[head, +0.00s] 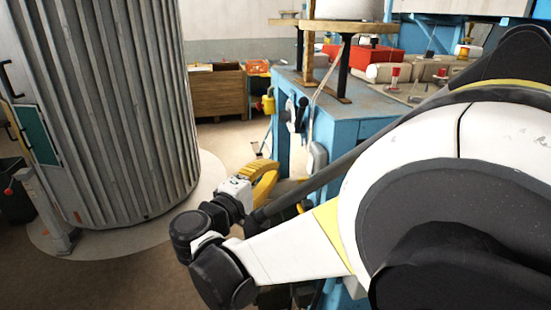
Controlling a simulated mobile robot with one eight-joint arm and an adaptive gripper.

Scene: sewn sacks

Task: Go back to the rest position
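My arm fills the right and lower middle of the head view, and its thin end joints reach to the centre left. My gripper (262,180) seems to be at the far end of the wrist, where a yellow ribbed part shows. Its fingertips cannot be made out, so I cannot tell whether it is open or shut or holds anything. It is low in front of the blue bench (350,150), over the floor side.
A large ribbed grey cylinder (110,110) stands at left on a round pale base. The blue bench carries a stand (335,28), a red box (372,55) and pale sacks (385,72). A wooden crate (218,92) stands behind. Open floor (237,140) lies between.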

